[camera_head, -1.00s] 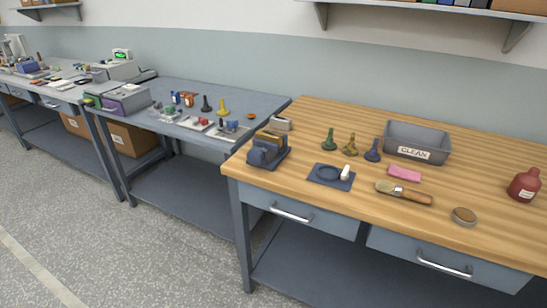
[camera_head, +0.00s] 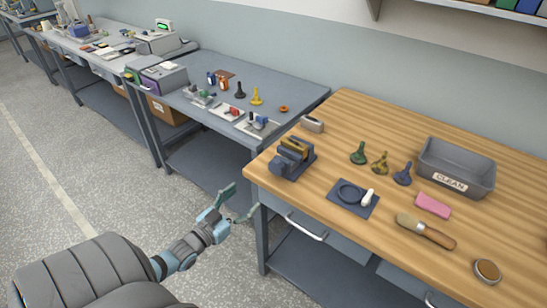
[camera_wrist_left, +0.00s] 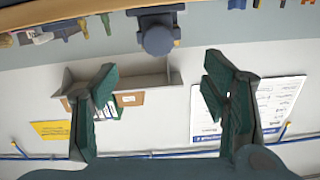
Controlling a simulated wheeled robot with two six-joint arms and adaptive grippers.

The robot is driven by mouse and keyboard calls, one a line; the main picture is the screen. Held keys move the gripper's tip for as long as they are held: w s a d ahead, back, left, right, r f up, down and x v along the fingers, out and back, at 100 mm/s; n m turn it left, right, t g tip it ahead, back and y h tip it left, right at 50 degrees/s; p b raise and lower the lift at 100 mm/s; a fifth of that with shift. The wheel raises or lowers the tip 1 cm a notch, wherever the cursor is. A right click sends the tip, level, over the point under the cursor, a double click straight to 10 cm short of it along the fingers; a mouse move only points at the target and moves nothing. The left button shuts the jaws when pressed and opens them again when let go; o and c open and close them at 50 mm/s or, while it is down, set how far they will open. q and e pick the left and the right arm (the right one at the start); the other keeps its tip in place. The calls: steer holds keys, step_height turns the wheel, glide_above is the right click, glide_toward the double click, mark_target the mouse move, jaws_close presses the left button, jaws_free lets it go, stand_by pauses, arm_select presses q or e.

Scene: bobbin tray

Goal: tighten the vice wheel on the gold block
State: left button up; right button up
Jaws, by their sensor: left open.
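The blue-grey vice (camera_head: 285,164) stands at the near left corner of the wooden bench. The gold block (camera_head: 297,145) sits between its jaws. The vice wheel is not clearly made out at this size. My left gripper (camera_head: 240,200) is open and empty, in front of the bench's left corner, lower and left of the vice and apart from it. Its two open fingers also show in the left wrist view (camera_wrist_left: 160,105), with nothing between them. My right gripper is not in view.
The wooden bench (camera_head: 450,245) also bears a blue mat (camera_head: 336,206) with a ring, several small coloured pieces, a grey CLEAN bin (camera_head: 487,183), a pink block (camera_head: 433,206) and a brush (camera_head: 427,231). A drawer handle (camera_head: 307,228) juts out near my gripper.

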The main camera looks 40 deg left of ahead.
arm_select(q)
steer(key=b, duration=0.2)
glide_toward(274, 169)
steer(key=w+b, duration=0.3)
steer(key=w, duration=0.6)
steer(key=shift+w+a+f, duration=0.1)
steer(key=shift+f, duration=0.05)
steer(key=shift+w, duration=0.25)
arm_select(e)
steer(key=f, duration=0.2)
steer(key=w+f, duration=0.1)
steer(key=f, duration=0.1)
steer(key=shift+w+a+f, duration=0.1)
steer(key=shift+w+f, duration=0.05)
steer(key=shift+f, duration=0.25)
arm_select(q)
steer(key=shift+s, duration=0.1)
steer(key=shift+c, duration=0.5)
steer(key=c, duration=1.1)
steer(key=shift+o, duration=0.2)
steer(key=m, duration=0.4)
steer(key=shift+m, duration=0.4)
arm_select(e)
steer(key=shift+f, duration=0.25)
